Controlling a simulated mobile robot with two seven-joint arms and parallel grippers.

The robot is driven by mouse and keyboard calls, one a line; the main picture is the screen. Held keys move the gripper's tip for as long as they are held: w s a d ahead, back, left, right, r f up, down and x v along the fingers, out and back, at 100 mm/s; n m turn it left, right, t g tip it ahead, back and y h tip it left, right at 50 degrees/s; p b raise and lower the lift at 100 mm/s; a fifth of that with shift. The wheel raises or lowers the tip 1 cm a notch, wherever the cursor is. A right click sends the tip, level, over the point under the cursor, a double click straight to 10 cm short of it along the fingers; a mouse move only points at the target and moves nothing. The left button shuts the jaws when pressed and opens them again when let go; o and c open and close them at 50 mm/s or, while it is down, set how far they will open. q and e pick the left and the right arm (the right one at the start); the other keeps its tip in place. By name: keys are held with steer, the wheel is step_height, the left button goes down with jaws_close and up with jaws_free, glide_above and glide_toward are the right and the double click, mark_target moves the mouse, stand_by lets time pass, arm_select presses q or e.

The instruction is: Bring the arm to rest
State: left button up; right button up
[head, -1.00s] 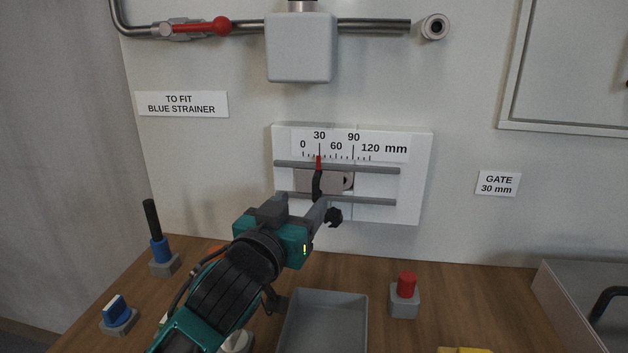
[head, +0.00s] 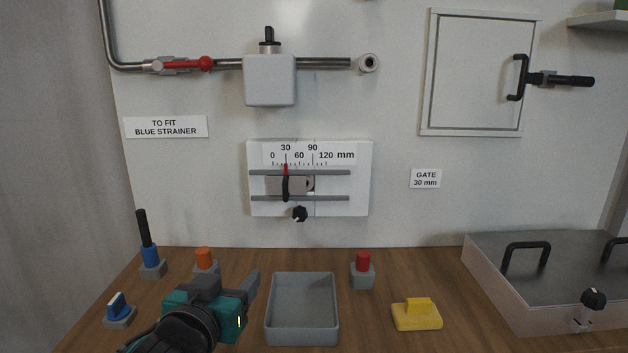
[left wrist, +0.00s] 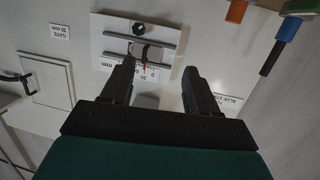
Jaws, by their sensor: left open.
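My left gripper (head: 250,287) is at the lower left of the head view, low over the wooden bench and left of the grey tray. In the left wrist view its two fingers (left wrist: 158,82) stand apart with nothing between them. The gate slide (head: 287,184) on the wall panel has its red pointer at about the 30 mm mark. A black knob (head: 300,214) sits below the lower rail. The gripper is clear of the slide. My right gripper does not show.
A pipe with a red-handled valve (head: 190,64) runs above.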

arm_select(q)
steer(key=s+a+f+g+y, duration=0.1)
steer(key=s+a+f+g, duration=0.15)
steer(key=s+f, duration=0.4)
steer(key=s+a+f+g+y, duration=0.1)
steer(key=s+a+f+g, duration=0.1)
steer(key=s+f+g, duration=0.45)
steer(key=s+a+f+g, duration=0.3)
steer(key=s+f, duration=0.5)
steer(key=s, duration=0.6)
steer(key=w+d+f+m+t+h+p, duration=0.1)
steer(key=w+d+f+t+p, duration=0.1)
steer(key=w+f+t, duration=0.4)
steer(key=shift+w+d+f+t+h+p, duration=0.15)
steer(key=shift+w+d+t+h+p, duration=0.3)
steer(key=shift+w, duration=0.5)
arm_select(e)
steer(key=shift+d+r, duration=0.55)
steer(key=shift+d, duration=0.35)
